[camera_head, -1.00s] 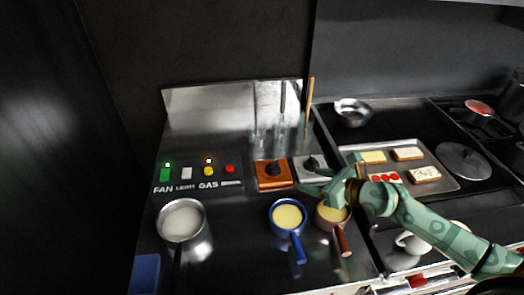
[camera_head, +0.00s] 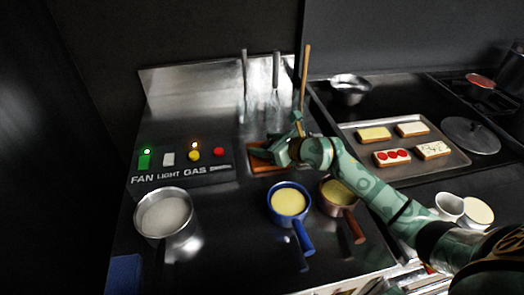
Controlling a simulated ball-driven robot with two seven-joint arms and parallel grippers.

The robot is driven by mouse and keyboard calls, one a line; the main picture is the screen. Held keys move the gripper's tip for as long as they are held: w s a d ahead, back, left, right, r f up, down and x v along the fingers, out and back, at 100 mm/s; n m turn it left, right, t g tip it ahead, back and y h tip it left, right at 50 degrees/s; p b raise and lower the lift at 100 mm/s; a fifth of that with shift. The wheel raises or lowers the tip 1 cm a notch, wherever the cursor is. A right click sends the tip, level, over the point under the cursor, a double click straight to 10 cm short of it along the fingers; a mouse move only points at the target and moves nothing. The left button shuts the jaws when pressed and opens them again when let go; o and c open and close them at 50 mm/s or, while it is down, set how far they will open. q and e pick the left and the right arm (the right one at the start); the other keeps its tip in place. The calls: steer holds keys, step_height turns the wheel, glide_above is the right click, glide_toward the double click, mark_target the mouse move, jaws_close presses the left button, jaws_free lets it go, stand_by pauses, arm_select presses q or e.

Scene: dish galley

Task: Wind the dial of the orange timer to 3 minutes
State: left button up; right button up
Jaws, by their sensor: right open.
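The orange timer (camera_head: 259,167) stands on the steel counter right of the switch panel. Only part of its orange body shows; its dial is hidden behind my right gripper. My right gripper (camera_head: 273,146) is over the timer, with its arm reaching in from the lower right. Its jaws are open, but I cannot tell whether they touch or straddle the dial. My left gripper is not in view.
The switch panel (camera_head: 180,179) is to the left. A steel pot (camera_head: 165,214), a blue pan (camera_head: 290,202) and a brown pan (camera_head: 338,193) stand in front. Upright utensils (camera_head: 305,75) stand behind. A toast tray (camera_head: 460,162) is at right.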

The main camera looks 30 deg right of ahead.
steer(key=shift+w+a+f, duration=0.2)
steer(key=shift+w+f, duration=0.05)
steer(key=shift+w, duration=0.25)
steer(key=shift+r, duration=0.1)
steer(key=shift+c, duration=0.3)
steer(key=c, duration=0.9)
steer(key=o, duration=1)
steer(key=shift+c, duration=0.2)
